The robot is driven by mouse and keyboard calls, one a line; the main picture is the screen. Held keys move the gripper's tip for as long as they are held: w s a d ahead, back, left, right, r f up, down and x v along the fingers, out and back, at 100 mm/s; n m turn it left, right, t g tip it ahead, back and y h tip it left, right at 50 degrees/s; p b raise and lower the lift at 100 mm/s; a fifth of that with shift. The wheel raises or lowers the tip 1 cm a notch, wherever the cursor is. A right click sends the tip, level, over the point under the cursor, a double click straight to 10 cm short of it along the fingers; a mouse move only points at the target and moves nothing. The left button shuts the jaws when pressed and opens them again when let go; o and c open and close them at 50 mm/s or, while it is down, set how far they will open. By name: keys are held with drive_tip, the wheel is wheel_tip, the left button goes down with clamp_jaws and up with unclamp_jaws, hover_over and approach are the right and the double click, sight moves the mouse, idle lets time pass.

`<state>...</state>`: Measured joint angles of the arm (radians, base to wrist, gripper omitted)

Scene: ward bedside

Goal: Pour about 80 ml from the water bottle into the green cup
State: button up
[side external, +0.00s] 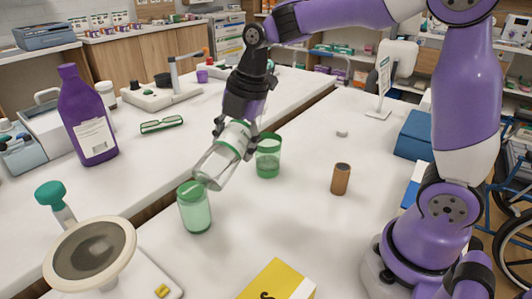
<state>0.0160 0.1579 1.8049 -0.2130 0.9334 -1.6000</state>
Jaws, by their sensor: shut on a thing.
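My gripper (237,129) is shut on the clear water bottle (219,163), which has a green band, and holds it steeply tilted above the white table. The bottle's lower end points down and left, at the top of a pale green see-through vessel (196,212) with a darker green top. I cannot tell whether they touch, or whether that top is a rim or a lid. A second green see-through vessel, shaped like a cup (268,159), stands upright just right of the bottle. No water stream can be made out.
A brown cylinder (341,179) and a small pale disc (342,133) stand to the right. A yellow box (278,281) is at the front. A round-headed device (90,254) is at front left, a purple bottle (87,117) behind it. Table between cup and cylinder is clear.

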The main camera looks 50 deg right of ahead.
idle(0.5)
drive_tip(key=shift+r, duration=0.15)
drive_tip(key=shift+d+r+h, duration=0.2)
drive_tip(key=shift+r+h, duration=0.35)
drive_tip(key=shift+h, duration=0.25)
drive_tip(key=shift+d+h+b, duration=0.1)
drive_tip(key=shift+h+b, duration=0.2)
drive_tip(key=shift+b, duration=0.05)
drive_tip(key=shift+w+d+f+n+t+h, duration=0.1)
drive_tip(key=shift+d+f+n+t+h, duration=0.25)
drive_tip(key=shift+f+h, duration=0.35)
drive_tip(key=shift+w+d+f+h, duration=0.1)
drive_tip(key=shift+d+f+h, duration=0.45)
drive_tip(key=shift+h, duration=0.35)
drive_tip(key=f+h, duration=0.1)
drive_tip(key=h, duration=0.2)
drive_tip(key=f+n+t+h+b, duration=0.1)
drive_tip(key=f+h, duration=0.1)
drive_tip(key=d+f+t+h+b, duration=0.1)
drive_tip(key=f+h, duration=0.1)
drive_tip(key=h, duration=0.1)
drive_tip(key=shift+w+h, duration=0.3)
